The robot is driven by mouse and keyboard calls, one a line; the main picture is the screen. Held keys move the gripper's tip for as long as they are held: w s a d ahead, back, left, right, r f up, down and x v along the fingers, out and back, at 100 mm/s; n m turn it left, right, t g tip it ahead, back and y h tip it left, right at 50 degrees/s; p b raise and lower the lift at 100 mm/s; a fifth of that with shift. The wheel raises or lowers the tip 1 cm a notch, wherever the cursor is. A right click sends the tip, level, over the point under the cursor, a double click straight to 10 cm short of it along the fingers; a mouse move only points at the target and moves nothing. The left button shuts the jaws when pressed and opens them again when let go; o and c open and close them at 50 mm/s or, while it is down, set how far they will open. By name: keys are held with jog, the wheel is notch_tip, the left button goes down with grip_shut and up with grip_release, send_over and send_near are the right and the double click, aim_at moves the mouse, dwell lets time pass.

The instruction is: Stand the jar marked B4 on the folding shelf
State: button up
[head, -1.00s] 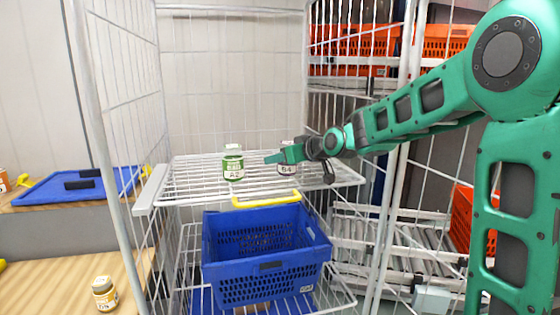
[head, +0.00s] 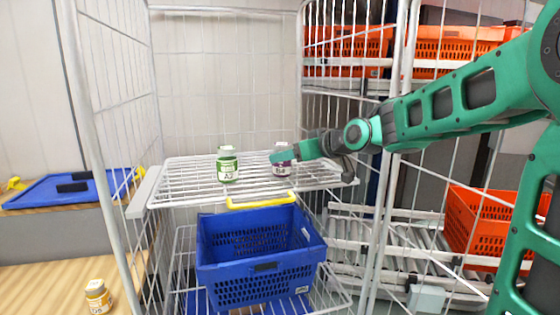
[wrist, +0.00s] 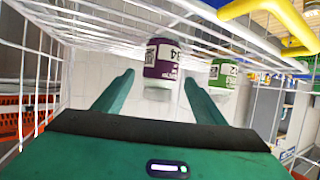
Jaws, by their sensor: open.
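The jar marked B4 (head: 282,169), with a purple label, stands upright on the white wire shelf (head: 180,192) inside the roll cage. In the wrist view the same jar (wrist: 165,60) appears upside down, just beyond and between the fingertips. My gripper (head: 280,156) is at the jar's right side in the head view, with one finger crossing in front of its upper part. In the wrist view my gripper (wrist: 160,82) has its fingers spread, with a gap to the jar on each side.
A green-labelled jar (head: 228,165) stands on the same shelf, left of B4. A blue crate (head: 260,262) with a yellow handle sits below. Another jar (head: 98,297) stands on the wooden surface at lower left. Wire cage sides flank the shelf; orange totes (head: 455,50) are behind.

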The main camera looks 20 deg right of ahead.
jog(key=shift+v, duration=1.95)
jog(key=shift+s, duration=0.1)
